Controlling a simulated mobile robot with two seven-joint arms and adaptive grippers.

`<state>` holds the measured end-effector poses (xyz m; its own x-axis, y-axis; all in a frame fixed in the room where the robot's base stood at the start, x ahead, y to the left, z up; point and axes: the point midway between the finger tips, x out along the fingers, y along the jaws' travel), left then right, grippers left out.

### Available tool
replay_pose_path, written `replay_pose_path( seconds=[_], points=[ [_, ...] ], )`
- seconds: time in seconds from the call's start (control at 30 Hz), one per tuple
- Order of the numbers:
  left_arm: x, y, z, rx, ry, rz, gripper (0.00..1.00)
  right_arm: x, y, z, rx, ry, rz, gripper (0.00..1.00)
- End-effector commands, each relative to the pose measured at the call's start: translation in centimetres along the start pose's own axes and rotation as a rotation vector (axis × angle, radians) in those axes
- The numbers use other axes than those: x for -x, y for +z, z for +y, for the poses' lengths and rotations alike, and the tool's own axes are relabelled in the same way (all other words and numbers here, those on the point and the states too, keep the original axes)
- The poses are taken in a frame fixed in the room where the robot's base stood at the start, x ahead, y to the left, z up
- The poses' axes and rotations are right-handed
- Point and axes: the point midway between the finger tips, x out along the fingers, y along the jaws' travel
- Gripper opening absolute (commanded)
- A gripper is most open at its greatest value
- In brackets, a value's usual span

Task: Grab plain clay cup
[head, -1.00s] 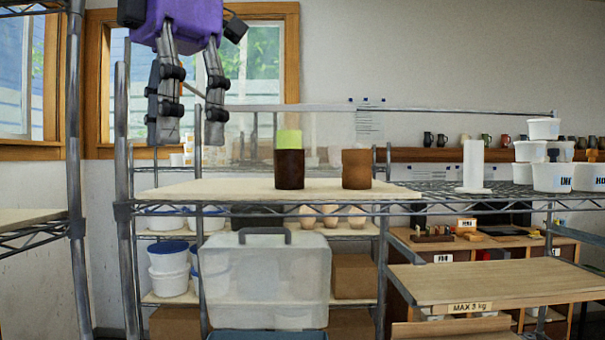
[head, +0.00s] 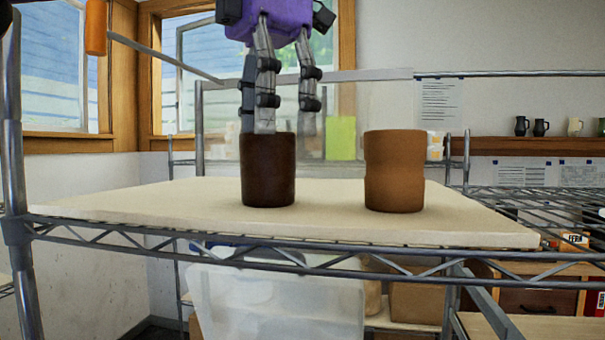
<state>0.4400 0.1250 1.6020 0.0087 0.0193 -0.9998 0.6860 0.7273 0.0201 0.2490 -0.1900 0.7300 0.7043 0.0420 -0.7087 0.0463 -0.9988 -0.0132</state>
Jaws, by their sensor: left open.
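Two cups stand upright and apart on a pale board (head: 150,205) on a wire shelf. The right one is a lighter, reddish-brown clay cup (head: 395,172) with a plain surface. The left one is a dark brown cup (head: 268,170). My left gripper (head: 280,125), with a purple body and grey fingers, points down above the dark cup, open. One finger's lower end meets that cup's rim in the picture, and the other hangs just right of it. I cannot tell whether they touch. The lighter cup is clear of the fingers. My right gripper is out of view.
A light green block (head: 340,138) shows behind, between the cups. Metal shelf posts (head: 14,180) stand at the left. A translucent bin (head: 275,305) sits below. Mugs (head: 540,127) line a wall shelf at the right. The board is bare around the cups.

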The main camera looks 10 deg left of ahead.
Motion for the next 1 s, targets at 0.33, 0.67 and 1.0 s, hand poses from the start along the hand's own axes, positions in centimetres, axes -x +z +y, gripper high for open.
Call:
replay_pose_path(
  seconds=[0.33, 0.67, 1.0],
  points=[
    [-1.9, 0.0, 0.0, -0.003, -0.005, 0.004, 0.66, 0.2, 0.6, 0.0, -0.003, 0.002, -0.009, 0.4],
    [-3.4, 0.1, 0.0, -0.001, -0.002, 0.001, 0.66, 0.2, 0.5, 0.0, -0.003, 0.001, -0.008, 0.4],
    [-7.2, 0.4, 0.1, -0.002, -0.002, 0.002, 0.66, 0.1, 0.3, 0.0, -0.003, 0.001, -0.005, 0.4]
  ],
)
